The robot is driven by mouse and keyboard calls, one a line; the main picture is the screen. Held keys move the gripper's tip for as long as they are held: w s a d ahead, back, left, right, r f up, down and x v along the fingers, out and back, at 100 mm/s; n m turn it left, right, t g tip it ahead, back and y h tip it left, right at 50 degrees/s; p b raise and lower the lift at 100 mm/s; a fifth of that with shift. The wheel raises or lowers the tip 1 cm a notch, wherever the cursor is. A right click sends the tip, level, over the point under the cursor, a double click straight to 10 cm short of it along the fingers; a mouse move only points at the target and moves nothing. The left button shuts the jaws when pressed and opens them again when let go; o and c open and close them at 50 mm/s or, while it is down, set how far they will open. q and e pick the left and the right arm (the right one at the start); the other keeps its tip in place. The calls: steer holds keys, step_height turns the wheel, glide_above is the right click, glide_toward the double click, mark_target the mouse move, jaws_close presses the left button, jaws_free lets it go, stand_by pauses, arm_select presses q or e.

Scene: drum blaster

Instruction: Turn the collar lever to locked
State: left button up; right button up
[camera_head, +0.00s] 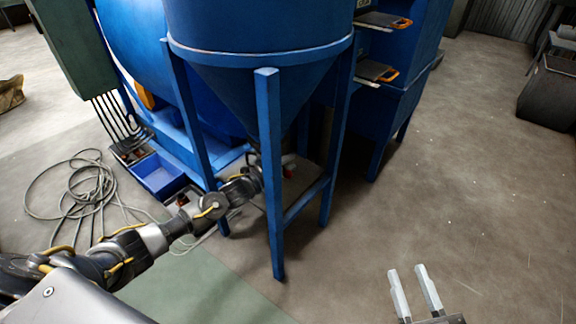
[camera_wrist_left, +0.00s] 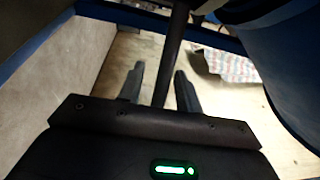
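The blue cone hopper (camera_head: 262,85) stands on blue legs in the head view. My left arm reaches under it, and my left gripper's fingers are hidden there behind the front leg (camera_head: 270,170). A small red part (camera_head: 289,160) shows just right of that leg; I cannot tell whether it belongs to the collar lever. In the left wrist view my left gripper (camera_wrist_left: 159,70) has its fingers apart. A dark rod (camera_wrist_left: 172,50) runs between them in the picture, nearer the right finger; contact is unclear. My right gripper (camera_head: 413,287) is open and empty over the floor.
A blue cabinet (camera_head: 392,110) with trays stands right of the hopper. A loose grey cable (camera_head: 75,200) and a blue bin (camera_head: 160,175) are at left. A red-and-white cloth-like piece (camera_wrist_left: 225,65) lies below in the left wrist view.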

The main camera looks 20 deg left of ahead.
arm_select(q)
jaws_close()
stand_by(0.5)
